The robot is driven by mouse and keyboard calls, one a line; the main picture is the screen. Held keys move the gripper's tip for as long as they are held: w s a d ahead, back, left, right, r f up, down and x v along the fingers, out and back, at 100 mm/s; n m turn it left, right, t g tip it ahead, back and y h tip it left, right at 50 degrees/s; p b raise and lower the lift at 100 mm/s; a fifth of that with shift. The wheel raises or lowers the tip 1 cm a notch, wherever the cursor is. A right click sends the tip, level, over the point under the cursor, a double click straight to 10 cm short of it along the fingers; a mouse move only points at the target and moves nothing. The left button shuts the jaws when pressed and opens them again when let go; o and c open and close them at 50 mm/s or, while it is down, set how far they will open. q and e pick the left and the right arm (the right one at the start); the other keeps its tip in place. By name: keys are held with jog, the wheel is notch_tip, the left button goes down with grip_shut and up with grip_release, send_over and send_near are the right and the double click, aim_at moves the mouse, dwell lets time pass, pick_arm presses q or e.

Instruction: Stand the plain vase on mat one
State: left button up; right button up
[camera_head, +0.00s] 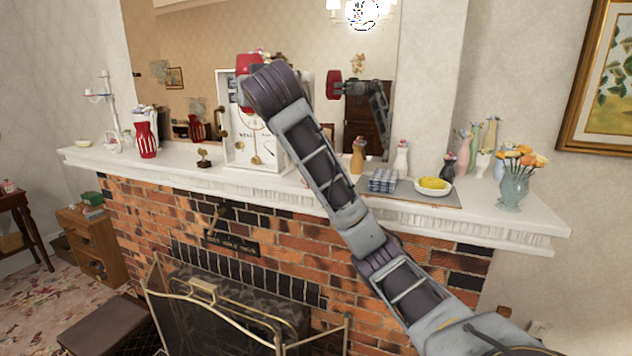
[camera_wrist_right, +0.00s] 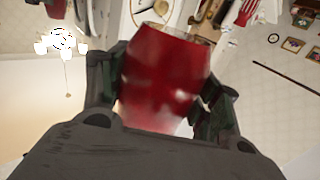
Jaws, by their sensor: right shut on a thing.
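The plain red vase (camera_wrist_right: 165,75) is between the fingers of my right gripper (camera_wrist_right: 158,100), which is shut on it in the right wrist view. In the head view the vase (camera_head: 246,66) shows partly behind my wrist, held above the mantel in front of the white clock. A grey mat (camera_head: 408,193) lies on the mantel at right; I cannot tell whether it is mat one. A red vase with white stripes (camera_head: 147,141) stands at the left end of the mantel. My left gripper is out of view.
A blue checked box (camera_head: 382,180) and a yellow-filled dish (camera_head: 433,186) sit on the grey mat. Several small vases and a glass flower vase (camera_head: 512,190) stand at right. The white clock (camera_head: 243,150) stands below the held vase. A mirror (camera_head: 190,55) backs the mantel.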

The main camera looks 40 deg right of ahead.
jog(key=s+d+r+m+g+h, duration=0.1)
jog(key=d+r+m+g+h, duration=0.25)
jog(key=d, duration=0.55)
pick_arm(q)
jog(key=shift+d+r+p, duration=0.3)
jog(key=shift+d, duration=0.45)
pick_arm(e)
jog(key=d+f+m+g+h, duration=0.5)
jog(key=d+f, duration=0.5)
jog(key=f, duration=0.5)
jog(key=shift+w+h, duration=0.25)
jog(key=shift+h, duration=0.4)
jog(key=shift+d+f, duration=0.1)
notch_tip(320, 180, down, 5)
jog(key=shift+f, duration=0.2)
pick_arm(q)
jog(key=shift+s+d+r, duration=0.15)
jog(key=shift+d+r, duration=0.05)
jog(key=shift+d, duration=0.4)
pick_arm(e)
jog(key=shift+f, duration=0.15)
